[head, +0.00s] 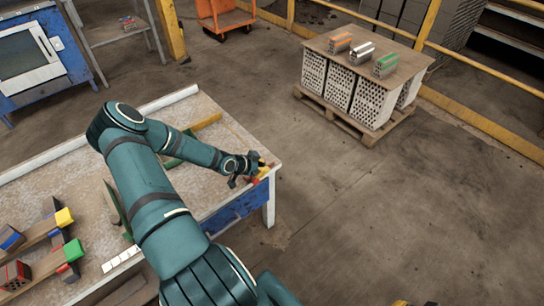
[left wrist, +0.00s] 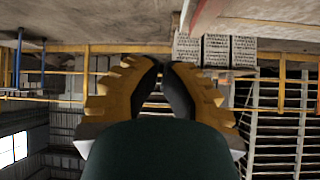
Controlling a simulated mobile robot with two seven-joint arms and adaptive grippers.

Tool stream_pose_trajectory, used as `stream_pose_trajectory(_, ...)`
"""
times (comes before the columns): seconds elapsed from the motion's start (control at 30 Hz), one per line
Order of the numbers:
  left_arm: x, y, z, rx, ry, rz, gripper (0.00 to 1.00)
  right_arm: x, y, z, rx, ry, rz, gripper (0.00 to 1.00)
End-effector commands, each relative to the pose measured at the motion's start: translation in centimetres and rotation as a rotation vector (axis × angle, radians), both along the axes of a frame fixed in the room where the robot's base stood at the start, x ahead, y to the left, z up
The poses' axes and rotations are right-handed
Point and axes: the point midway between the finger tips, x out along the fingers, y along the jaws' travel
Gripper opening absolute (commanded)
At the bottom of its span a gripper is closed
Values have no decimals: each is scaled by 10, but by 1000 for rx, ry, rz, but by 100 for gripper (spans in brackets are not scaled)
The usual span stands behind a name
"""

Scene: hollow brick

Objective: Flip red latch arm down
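My left gripper (head: 258,170) is at the right end of the workbench, near its corner. A small red part (head: 262,174), which may be the red latch arm, shows right beside the fingers. The gripper partly hides it, and I cannot tell whether they touch or how the part is tilted. In the left wrist view the fingers (left wrist: 163,66) are drawn together at the tips, with nothing seen held between them. A small yellow and dark piece at the bottom edge of the head view may be my right gripper (head: 401,303); its state cannot be made out.
The workbench (head: 225,143) carries coloured blocks and wooden pieces at the lower left. A yellow bar (head: 205,122) lies near its back edge. A pallet table (head: 395,75) with several hollow bricks stands at the back right, near yellow railing. The floor between is clear.

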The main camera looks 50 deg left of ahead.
Motion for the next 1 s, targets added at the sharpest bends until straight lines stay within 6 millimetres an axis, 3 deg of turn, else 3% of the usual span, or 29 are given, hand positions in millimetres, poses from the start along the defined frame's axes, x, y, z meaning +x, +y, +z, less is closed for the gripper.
stream_pose_trajectory(0.2,-21,1,-21,0,2,1,0,0,0,-6,0,-1,0,0)
stream_pose_trajectory(0.5,-32,2,-42,1,2,-1,0,2,-1,-15,-2,-6,-1,0)
stream_pose_trajectory(1.0,-36,2,-53,0,2,-1,0,4,-1,-20,-2,-9,-2,0)
